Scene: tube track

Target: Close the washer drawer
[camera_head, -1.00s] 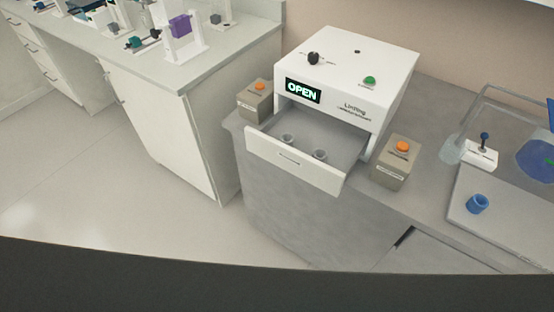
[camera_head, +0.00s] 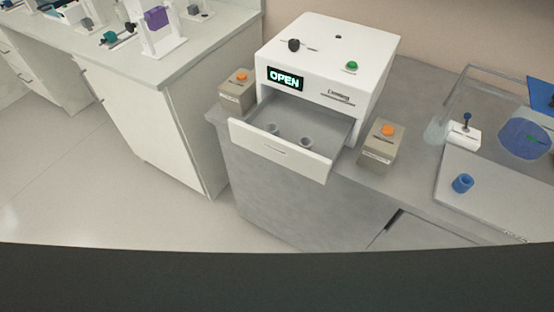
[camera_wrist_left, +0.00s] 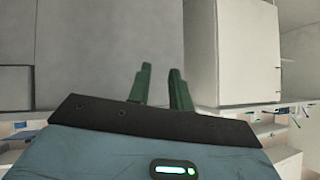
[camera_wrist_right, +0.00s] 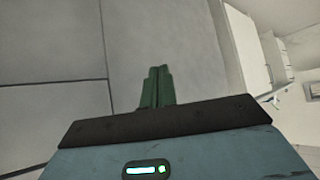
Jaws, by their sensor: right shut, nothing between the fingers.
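The white washer (camera_head: 330,62) stands on the grey counter in the head view, its display reading OPEN. Its drawer (camera_head: 279,151) is pulled out at the front, with a small handle on its face. Two small cups (camera_head: 306,142) sit inside the drawer. My left gripper (camera_wrist_left: 162,85) shows in the left wrist view with its two green fingers apart and nothing between them. My right gripper (camera_wrist_right: 158,85) shows in the right wrist view with its fingers together and empty. Neither gripper shows in the head view, and neither wrist view shows the drawer clearly.
Boxes with orange buttons stand left (camera_head: 238,91) and right (camera_head: 382,143) of the washer. A blue ring-like part (camera_head: 463,184) lies on a pale tray (camera_head: 490,208) at the right. A white cabinet (camera_head: 140,110) stands at the left. The floor (camera_head: 90,200) before it is clear.

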